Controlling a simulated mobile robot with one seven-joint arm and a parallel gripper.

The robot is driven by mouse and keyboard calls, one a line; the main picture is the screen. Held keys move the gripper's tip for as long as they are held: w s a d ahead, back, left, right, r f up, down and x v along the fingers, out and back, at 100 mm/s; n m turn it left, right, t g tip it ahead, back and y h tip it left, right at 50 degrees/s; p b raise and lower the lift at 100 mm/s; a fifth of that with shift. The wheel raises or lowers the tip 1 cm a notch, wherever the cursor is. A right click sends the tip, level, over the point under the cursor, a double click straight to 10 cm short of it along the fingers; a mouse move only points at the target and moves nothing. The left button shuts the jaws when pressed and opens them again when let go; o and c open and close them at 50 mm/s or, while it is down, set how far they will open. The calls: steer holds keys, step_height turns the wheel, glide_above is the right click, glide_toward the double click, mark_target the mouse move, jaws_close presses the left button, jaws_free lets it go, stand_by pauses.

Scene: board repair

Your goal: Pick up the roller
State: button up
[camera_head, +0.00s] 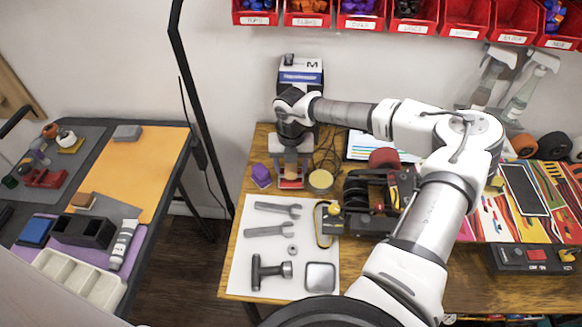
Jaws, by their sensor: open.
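My gripper (290,179) is at the back left of the wooden workbench, pointing down with its fingers apart. A small orange-red piece (290,183) shows between and below the fingers; it may be the roller, but it is too small and too covered to be sure. I cannot tell whether the fingers touch it. A black T-shaped tool with a grey end (270,271) lies on the white sheet at the front left of the bench, well apart from my gripper.
A purple block (261,175) and a round yellowish disc (320,180) flank my gripper closely. Wrenches (277,209) and a square metal tin (320,277) lie on the white sheet (240,262). Skateboard decks (540,190) lie at right.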

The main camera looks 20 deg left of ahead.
steer(key=shift+c, duration=0.5)
steer(key=c, duration=1.1)
steer(key=shift+r, duration=0.1)
step_height(320, 180, up, 20)
steer(key=b, duration=0.5)
steer(key=o, duration=0.6)
steer(key=c, duration=0.4)
